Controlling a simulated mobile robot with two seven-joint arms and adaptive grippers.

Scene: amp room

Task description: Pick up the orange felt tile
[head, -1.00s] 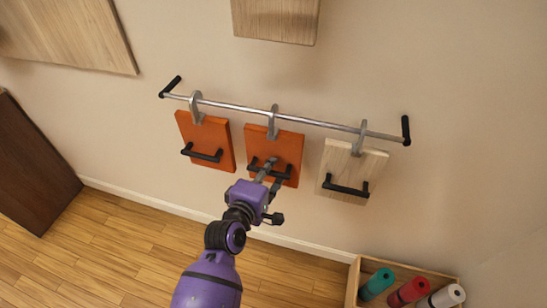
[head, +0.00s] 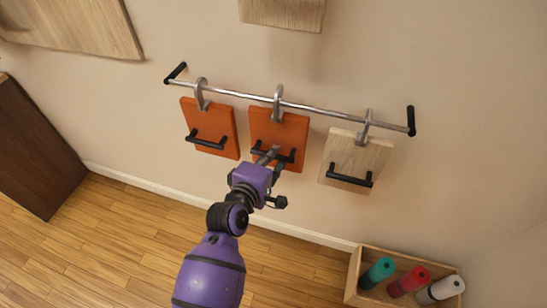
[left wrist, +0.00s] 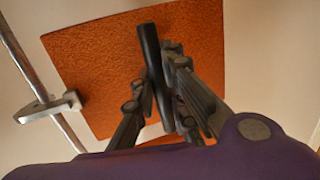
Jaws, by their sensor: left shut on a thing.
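Two orange tiles hang by grey hooks from a metal rail (head: 320,109) on the wall, each with a black bar handle. The left orange tile (head: 206,118) hangs free. The middle orange tile (head: 280,127) has my left gripper (head: 267,155) at its handle. In the left wrist view my left gripper's fingers (left wrist: 172,95) are shut on the black handle (left wrist: 151,60), in front of the orange face (left wrist: 95,65). The tile's hook (left wrist: 50,106) is still around the rail. My right gripper is not in view.
A pale wooden tile (head: 355,160) with a black handle hangs at the rail's right. A wooden box (head: 362,258) with teal, red and white rolls stands on the floor at lower right. A dark brown panel (head: 35,150) is at the left. The floor (head: 120,235) between is clear.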

